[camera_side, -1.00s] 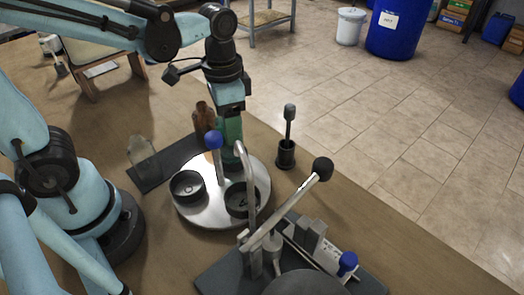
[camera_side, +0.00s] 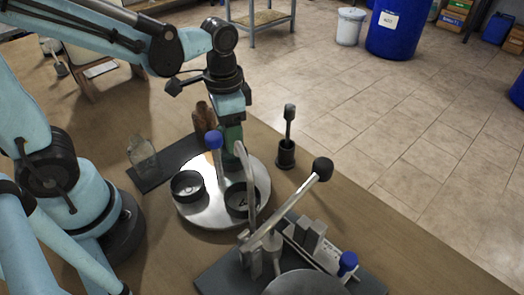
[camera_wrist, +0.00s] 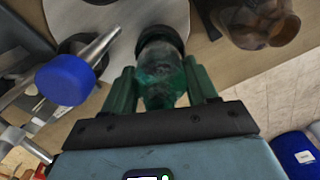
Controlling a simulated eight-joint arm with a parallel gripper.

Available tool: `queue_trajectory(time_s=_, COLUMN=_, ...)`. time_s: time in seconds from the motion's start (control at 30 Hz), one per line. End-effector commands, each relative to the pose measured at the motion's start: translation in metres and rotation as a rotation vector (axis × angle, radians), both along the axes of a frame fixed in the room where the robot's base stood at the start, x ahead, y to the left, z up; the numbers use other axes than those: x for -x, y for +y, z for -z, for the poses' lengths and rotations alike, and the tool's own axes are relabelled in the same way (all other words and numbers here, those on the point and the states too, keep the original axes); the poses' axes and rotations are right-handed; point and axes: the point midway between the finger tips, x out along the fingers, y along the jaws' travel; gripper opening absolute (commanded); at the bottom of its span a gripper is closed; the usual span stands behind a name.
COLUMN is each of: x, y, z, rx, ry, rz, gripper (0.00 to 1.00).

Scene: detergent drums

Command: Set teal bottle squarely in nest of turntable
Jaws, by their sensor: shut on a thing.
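The teal bottle (camera_wrist: 162,75) is translucent green and sits between the two green fingers of my gripper (camera_wrist: 161,88) in the wrist view. Its far end is at a black ring-shaped nest (camera_wrist: 163,36) on the turntable (camera_wrist: 118,22); whether it is fully seated I cannot tell. In the side view my gripper (camera_side: 231,130) points down over the back of the silver turntable (camera_side: 205,213). The bottle there is mostly hidden by the fingers and a post. Two other black nests, left (camera_side: 188,185) and right front (camera_side: 237,199), look empty.
A blue-capped post (camera_side: 214,142) and a lever (camera_side: 290,202) stand close to the turntable. A brown bottle (camera_side: 204,118) and a clear bottle (camera_side: 142,153) stand on a dark strip behind it. A black cup with a tool (camera_side: 286,153) is at the right.

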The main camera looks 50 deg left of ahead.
Motion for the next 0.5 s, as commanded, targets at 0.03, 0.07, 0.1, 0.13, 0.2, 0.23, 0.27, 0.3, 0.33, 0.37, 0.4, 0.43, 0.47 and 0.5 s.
queue_trajectory(time_s=0.03, x=0.0, y=0.0, z=0.0, rx=0.0, ry=0.0, rz=0.0, gripper=0.29)
queue_trajectory(time_s=0.07, x=0.0, y=0.0, z=-0.0001, rx=0.0, ry=0.0, rz=0.0, gripper=0.29)
queue_trajectory(time_s=0.1, x=0.0, y=0.0, z=-0.0001, rx=0.0, ry=0.0, rz=0.0, gripper=0.29)
queue_trajectory(time_s=0.13, x=0.0, y=0.0, z=-0.0001, rx=0.0, ry=0.0, rz=0.0, gripper=0.29)
queue_trajectory(time_s=0.2, x=0.0, y=0.0, z=-0.0001, rx=0.0, ry=0.0, rz=0.0, gripper=0.29)
queue_trajectory(time_s=0.23, x=0.0, y=0.0, z=-0.0001, rx=0.0, ry=0.0, rz=0.0, gripper=0.61)
queue_trajectory(time_s=0.27, x=0.0, y=0.0, z=-0.0001, rx=0.0, ry=0.0, rz=0.0, gripper=0.65)
queue_trajectory(time_s=0.3, x=0.0, y=0.0, z=-0.0001, rx=0.0, ry=0.0, rz=0.0, gripper=0.71)
queue_trajectory(time_s=0.33, x=0.0, y=0.0, z=-0.0001, rx=0.0, ry=0.0, rz=0.0, gripper=0.76)
queue_trajectory(time_s=0.37, x=0.0, y=0.0, z=-0.0001, rx=0.0, ry=0.0, rz=0.0, gripper=0.81)
queue_trajectory(time_s=0.4, x=0.0, y=0.0, z=-0.0001, rx=0.0, ry=0.0, rz=0.0, gripper=0.87)
queue_trajectory(time_s=0.43, x=0.0, y=0.0, z=-0.0001, rx=0.0, ry=0.0, rz=0.0, gripper=0.88)
queue_trajectory(time_s=0.47, x=0.0, y=0.0, z=-0.0001, rx=0.0, ry=0.0, rz=0.0, gripper=0.88)
queue_trajectory(time_s=0.5, x=0.0, y=0.0, z=-0.0001, rx=0.0, ry=0.0, rz=0.0, gripper=0.88)
